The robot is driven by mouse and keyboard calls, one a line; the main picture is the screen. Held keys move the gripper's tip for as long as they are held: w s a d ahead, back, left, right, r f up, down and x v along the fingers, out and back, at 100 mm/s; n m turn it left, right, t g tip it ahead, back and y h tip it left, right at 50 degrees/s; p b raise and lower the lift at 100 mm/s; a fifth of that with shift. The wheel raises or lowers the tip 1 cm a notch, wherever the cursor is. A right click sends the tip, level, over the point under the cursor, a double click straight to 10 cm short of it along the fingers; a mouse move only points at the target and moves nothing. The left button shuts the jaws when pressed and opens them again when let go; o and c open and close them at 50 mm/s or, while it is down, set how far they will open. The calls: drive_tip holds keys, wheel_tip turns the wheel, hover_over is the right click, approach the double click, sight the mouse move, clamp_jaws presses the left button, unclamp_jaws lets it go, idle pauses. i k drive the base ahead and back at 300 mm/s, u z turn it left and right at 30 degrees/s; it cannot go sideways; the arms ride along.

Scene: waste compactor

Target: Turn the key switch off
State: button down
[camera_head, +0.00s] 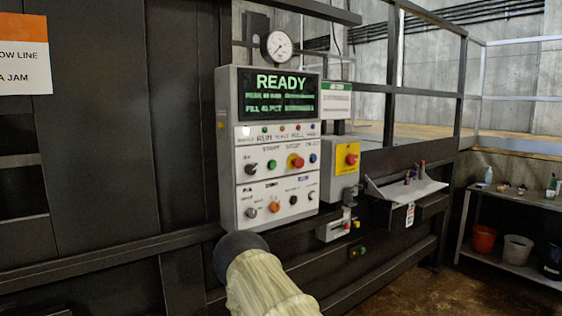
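The grey control panel (226,165) is on the dark machine wall, left of centre, with a screen (279,96) reading READY. My arm, in a cream sleeve with a dark rounded part, is below the panel. My gripper does not show.
A yellow box (341,155) with a red button is right of the panel. A tilted shelf (411,190) holding small items juts out farther right. A gauge (277,45) is above. A metal rack (513,194) with buckets stands at far right, with open floor before it.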

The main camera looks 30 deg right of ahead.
sight(249, 170)
drive_tip(key=k, duration=0.5)
drive_tip(key=u, duration=0.9)
drive_tip(key=i, duration=0.7)
drive_tip(key=z, duration=1.95)
